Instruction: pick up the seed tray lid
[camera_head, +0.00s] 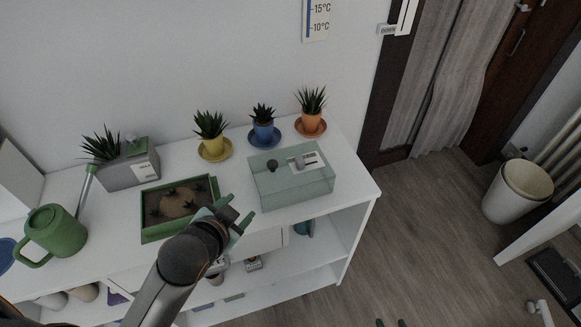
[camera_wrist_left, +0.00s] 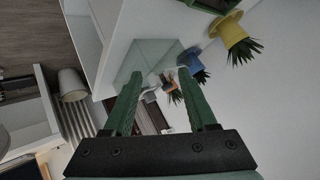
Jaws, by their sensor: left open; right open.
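The seed tray lid (camera_head: 290,188) is a clear, greenish box shape on the white desk top, right of the green seed tray (camera_head: 147,228). A dark round knob (camera_head: 272,165) shows at its top. My left gripper (camera_head: 238,213) is open and empty, just left of the lid, near the tray's right end. In the left wrist view the lid (camera_wrist_left: 143,58) shows beyond the open fingers (camera_wrist_left: 159,76); I cannot tell the exact gap. Only the green fingertips of my right gripper (camera_head: 391,323) show at the bottom edge, apart and empty.
Yellow (camera_head: 214,150), blue (camera_head: 264,133) and orange (camera_head: 310,122) plant pots stand on saucers behind the lid. A grey planter (camera_head: 130,170) and green watering can (camera_head: 55,232) stand at the left. The desk's right edge is close to the lid. Open shelves lie below.

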